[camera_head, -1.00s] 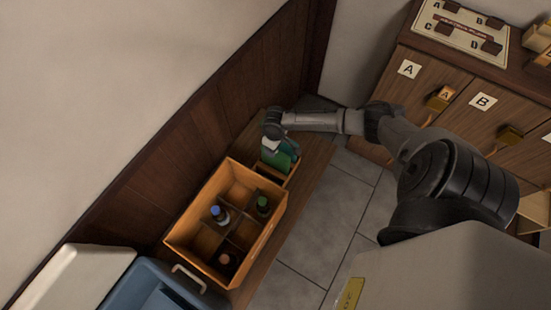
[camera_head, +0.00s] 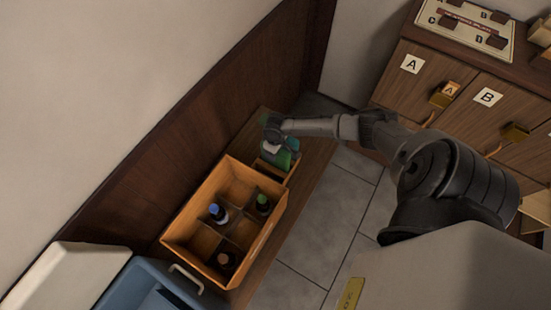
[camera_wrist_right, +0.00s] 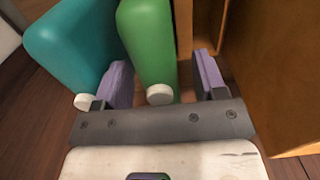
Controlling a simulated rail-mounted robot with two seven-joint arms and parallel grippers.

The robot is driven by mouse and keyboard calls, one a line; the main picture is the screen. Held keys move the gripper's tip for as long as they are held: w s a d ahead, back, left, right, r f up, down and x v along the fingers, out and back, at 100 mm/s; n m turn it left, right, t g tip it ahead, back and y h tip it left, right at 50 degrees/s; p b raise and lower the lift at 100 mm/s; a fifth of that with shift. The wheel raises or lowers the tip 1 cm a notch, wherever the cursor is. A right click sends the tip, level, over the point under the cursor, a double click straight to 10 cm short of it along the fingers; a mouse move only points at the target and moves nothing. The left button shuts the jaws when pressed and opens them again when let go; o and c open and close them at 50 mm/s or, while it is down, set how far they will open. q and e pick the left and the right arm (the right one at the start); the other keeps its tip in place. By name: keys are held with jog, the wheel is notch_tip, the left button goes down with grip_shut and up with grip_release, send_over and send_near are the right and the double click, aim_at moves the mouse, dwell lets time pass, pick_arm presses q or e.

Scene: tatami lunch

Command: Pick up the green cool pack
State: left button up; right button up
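The green cool pack (camera_wrist_right: 150,42) stands upright with its white cap toward me in the right wrist view. A teal pack (camera_wrist_right: 72,45) with a white cap stands just left of it. My right gripper (camera_wrist_right: 163,76) is open, with one lilac-padded finger on each side of the green pack. The left finger is in the narrow gap between the packs; a gap shows between the green pack and the right finger. In the head view my right arm reaches down over the green pack (camera_head: 283,160), partly hiding it. My left gripper is not in view.
A divided wooden crate (camera_head: 182,246) with a few bottles stands close beside the packs. Its wall is near the right finger in the wrist view (camera_wrist_right: 272,85). A blue cooler box (camera_head: 128,285) is at lower left. Cabinet doors (camera_head: 412,78) are at right.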

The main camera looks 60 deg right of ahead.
grip_shut()
dwell(0.4)
